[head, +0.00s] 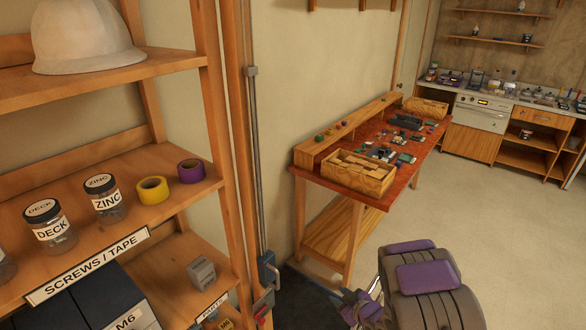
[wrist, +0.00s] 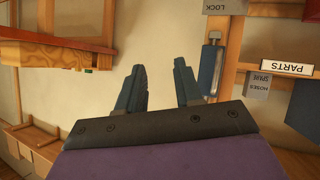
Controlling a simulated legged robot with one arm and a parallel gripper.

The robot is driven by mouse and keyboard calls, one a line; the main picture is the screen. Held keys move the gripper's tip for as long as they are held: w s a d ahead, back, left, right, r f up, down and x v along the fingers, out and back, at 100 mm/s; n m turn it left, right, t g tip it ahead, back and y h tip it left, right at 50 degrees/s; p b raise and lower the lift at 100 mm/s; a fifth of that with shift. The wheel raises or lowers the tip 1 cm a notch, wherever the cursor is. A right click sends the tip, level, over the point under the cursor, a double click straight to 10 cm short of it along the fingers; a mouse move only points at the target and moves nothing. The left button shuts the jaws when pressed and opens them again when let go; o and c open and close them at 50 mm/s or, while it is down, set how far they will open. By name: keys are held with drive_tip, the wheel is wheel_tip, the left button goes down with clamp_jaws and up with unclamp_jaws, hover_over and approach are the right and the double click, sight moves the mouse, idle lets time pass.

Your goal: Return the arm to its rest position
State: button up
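My arm, purple and dark grey, shows at the lower right of the head view, in front of the shelf unit and the workbench. My gripper (wrist: 158,75) points away from the wrist camera in the wrist view. Its two dark fingers stand apart with a clear gap, and only the beige wall shows between them. It holds nothing. In the head view, part of the gripper shows low beside the arm, largely hidden by it.
A wooden shelf unit (head: 215,130) on the left holds labelled jars, tape rolls and a hard hat (head: 88,40). A red-topped workbench (head: 385,185) with small parts and a wooden tray (head: 358,175) stands behind my arm. The floor at right (head: 500,225) is clear.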

drive_tip(key=s+d+r+m+g+h, duration=0.25)
drive_tip(key=d+r+h, duration=0.35)
drive_tip(key=d+r, duration=0.3)
drive_tip(key=s+d+r+m+g+h+b, duration=0.1)
drive_tip(key=s+d+r+m+g+h, duration=0.15)
drive_tip(key=s+r, duration=0.45)
drive_tip(key=s+a+r+m+g+y, duration=0.1)
drive_tip(key=s+a+r+g, duration=0.1)
drive_tip(key=s, duration=0.9)
drive_tip(key=s+a+r+m+g+y, duration=0.1)
drive_tip(key=s+a+r+g, duration=0.2)
drive_tip(key=s, duration=0.7)
drive_tip(key=s+a+r+m+g+y+b, duration=0.1)
drive_tip(key=s+a+r, duration=0.4)
drive_tip(key=s, duration=0.6)
drive_tip(key=a+m+g, duration=0.1)
drive_tip(key=a, duration=0.1)
drive_tip(key=shift+s+a+r, duration=0.35)
drive_tip(key=shift+a, duration=0.05)
